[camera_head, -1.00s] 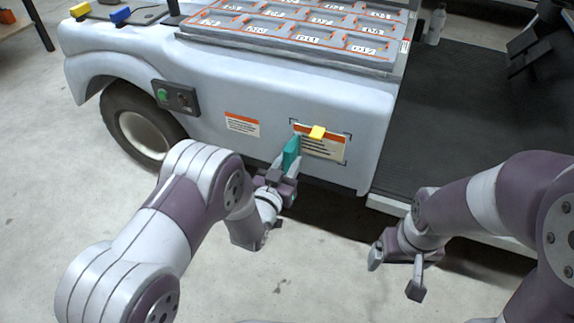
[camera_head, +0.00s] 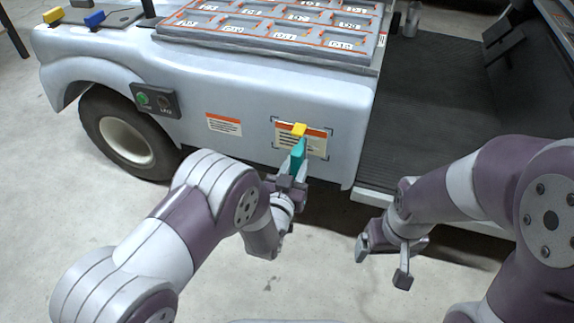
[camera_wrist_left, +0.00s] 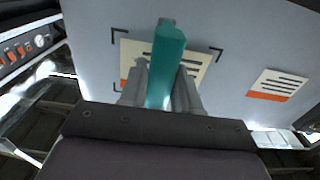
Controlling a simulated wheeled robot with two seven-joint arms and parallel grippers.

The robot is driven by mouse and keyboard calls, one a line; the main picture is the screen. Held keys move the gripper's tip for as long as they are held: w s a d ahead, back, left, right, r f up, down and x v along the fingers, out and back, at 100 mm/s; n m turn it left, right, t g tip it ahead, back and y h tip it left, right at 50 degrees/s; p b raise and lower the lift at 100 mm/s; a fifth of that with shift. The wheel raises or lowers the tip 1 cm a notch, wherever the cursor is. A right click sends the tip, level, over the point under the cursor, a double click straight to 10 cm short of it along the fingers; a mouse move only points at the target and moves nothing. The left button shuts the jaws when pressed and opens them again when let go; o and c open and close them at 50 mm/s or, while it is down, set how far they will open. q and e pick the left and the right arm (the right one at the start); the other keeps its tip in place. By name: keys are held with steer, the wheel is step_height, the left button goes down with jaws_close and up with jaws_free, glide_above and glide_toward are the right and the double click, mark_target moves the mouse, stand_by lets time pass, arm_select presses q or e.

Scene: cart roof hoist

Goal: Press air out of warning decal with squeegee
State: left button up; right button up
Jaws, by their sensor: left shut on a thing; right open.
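The warning decal (camera_head: 315,146), cream with an orange band and dark text lines, lies on the cart's side panel inside dark corner marks. My right gripper (camera_head: 382,262) is open and empty, low at the right.
A second orange-and-cream label (camera_head: 224,124) is on the panel to the left, beside a switch box (camera_head: 156,101) with a green button. The cart's wheel (camera_head: 125,135) is below left. A tray of numbered compartments (camera_head: 270,50) tops the cart. Bare floor lies in front.

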arm_select(q)
steer(key=shift+s+d, duration=0.25)
steer(key=shift+d, duration=0.45)
steer(key=shift+s+d, duration=0.2)
steer(key=shift+d, duration=0.45)
steer(key=shift+s+d, duration=0.25)
steer(key=shift+d, duration=0.45)
steer(key=shift+w+a+r+p, duration=0.15)
steer(key=shift+w+a, duration=0.25)
steer(key=shift+a, duration=0.6)
steer(key=shift+w+a+p, duration=0.25)
steer(key=shift+w+a, duration=0.15)
steer(key=shift+a, duration=0.55)
jaws_close()
steer(key=w+a, duration=0.1)
steer(key=a, duration=0.5)
steer(key=shift+w+p, duration=0.3)
steer(key=shift+p, duration=0.05)
steer(key=p+v, duration=0.2)
steer(key=v, duration=0.5)
steer(key=shift+p, duration=0.3)
